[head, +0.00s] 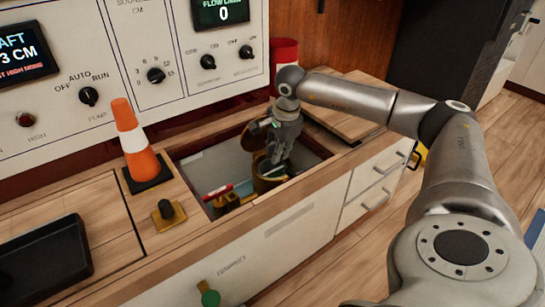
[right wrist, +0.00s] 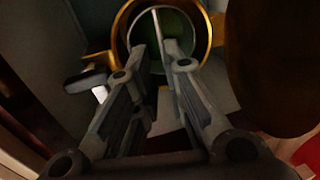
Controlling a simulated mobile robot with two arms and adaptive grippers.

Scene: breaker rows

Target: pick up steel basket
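A round brass-rimmed housing (right wrist: 207,32) stands in the counter's opening, and it also shows in the head view (head: 266,183). In the right wrist view, a thin grey bar (right wrist: 156,28) crosses its greenish inside. It may be the steel basket's handle, but I cannot tell; the basket's body is not clearly seen. My right gripper (right wrist: 161,58) points down into the opening, its fingertips over the near side of the housing. It also shows in the head view (head: 277,167). The fingers are apart, with nothing clearly gripped between them. My left gripper is out of view.
A brown round lid (head: 254,134) stands raised beside the housing, close to my gripper. The opening's edges surround my gripper. An orange cone (head: 136,143), a black knob on a yellow base (head: 167,213) and a black tray (head: 40,262) are to the left.

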